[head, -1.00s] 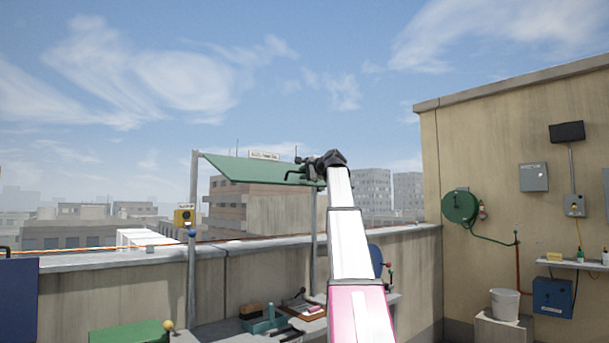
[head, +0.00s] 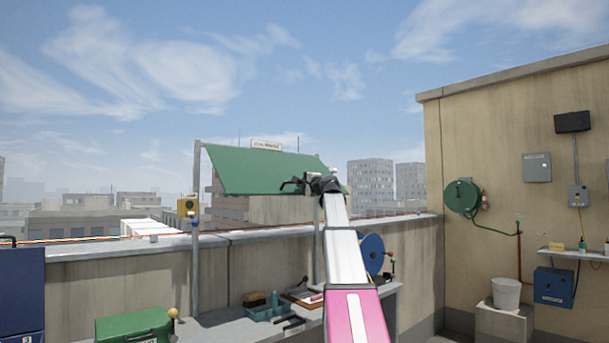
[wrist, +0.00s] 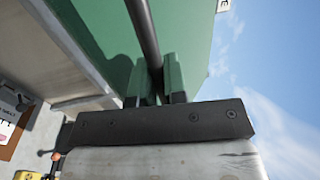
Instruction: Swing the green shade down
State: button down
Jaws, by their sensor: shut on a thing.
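The green shade (head: 250,170) hangs between two grey posts above the bench, tilted with its lower edge toward me. It also fills the upper middle of the wrist view (wrist: 100,35). My gripper (head: 302,186) is at the shade's lower right edge in the head view. In the wrist view the two fingers (wrist: 160,85) are shut around a dark round bar (wrist: 143,30) that runs along the shade. My wrist hides the shade's lower right corner in the head view.
Below the shade is a bench (head: 230,332) with a teal tray (head: 262,312) and tools. A blue disc (head: 371,253) stands right of my arm. A tan wall (head: 480,130) closes the right side.

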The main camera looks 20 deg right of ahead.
jog(key=w+a+f, duration=0.3)
jog(key=w+f, duration=0.3)
jog(key=w, duration=0.4)
jog(key=w+a+f+t, duration=0.1)
jog(key=w+a+f, duration=0.3)
jog(key=w+f, duration=0.3)
jog(key=shift+w+f, duration=0.15)
jog(key=shift+w, duration=1.2)
jog(key=c, duration=1.2)
grip_release()
jog(key=shift+w+a, duration=0.15)
jog(key=shift+w, duration=0.05)
jog(key=shift+s, duration=0.2)
jog(key=v, duration=1)
jog(key=shift+s+d+f, duration=0.1)
jog(key=shift+s+d, duration=0.15)
